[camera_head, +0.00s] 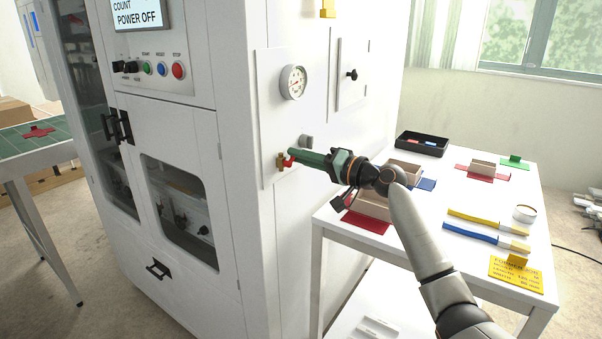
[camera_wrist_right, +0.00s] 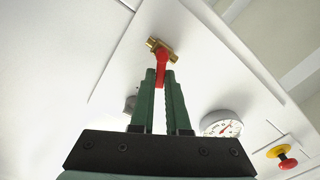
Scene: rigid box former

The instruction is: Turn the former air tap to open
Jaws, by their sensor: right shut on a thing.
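The former air tap is a small brass valve (camera_head: 280,162) with a red lever (camera_head: 291,155), on the white side panel of the machine. In the right wrist view the brass body (camera_wrist_right: 152,44) and the red lever (camera_wrist_right: 162,67) show at the fingertips. My right gripper (camera_head: 296,155) has green fingers and reaches the tap from the right. In the right wrist view the right gripper (camera_wrist_right: 161,84) is shut on the red lever, which lies between its two fingers. The lever's lower part is partly hidden by the fingers. My left gripper is not in view.
A pressure gauge (camera_head: 293,82) sits above the tap, and a grey knob (camera_head: 306,141) is close by the gripper. A white table (camera_head: 420,245) with boxes, brushes and a yellow sign (camera_head: 516,272) stands below my right arm. A red and yellow button (camera_wrist_right: 286,161) shows in the wrist view.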

